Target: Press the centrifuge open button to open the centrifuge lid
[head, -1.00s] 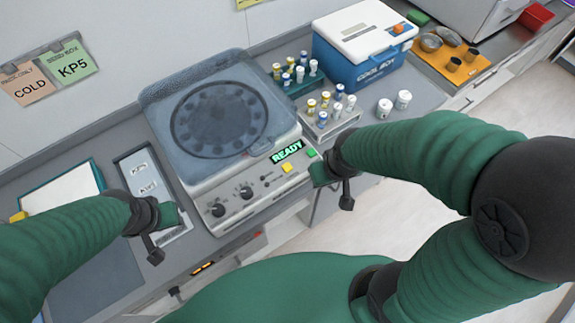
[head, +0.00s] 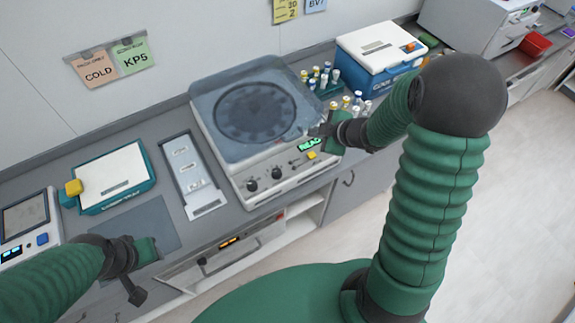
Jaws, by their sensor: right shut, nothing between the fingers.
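The centrifuge (head: 268,176) stands on the counter with its bluish see-through lid (head: 222,87) closed over the round rotor. Its front panel has dark knobs, a lit green display (head: 309,143) partly covered by my gripper, and a yellow button (head: 311,155). The green button beside the display is hidden behind my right gripper (head: 318,132). That gripper is shut and empty, over the panel's right end by the lid's front right corner. I cannot tell whether it touches. My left gripper (head: 143,262) hangs over the counter's front left, away from the centrifuge; its jaws are unclear.
A tray with labels (head: 208,211) and a teal-edged white box (head: 112,176) lie left of the centrifuge. Tube racks with several vials (head: 334,76) and a blue cool box (head: 370,78) stand to the right. A device with a screen (head: 25,217) is far left.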

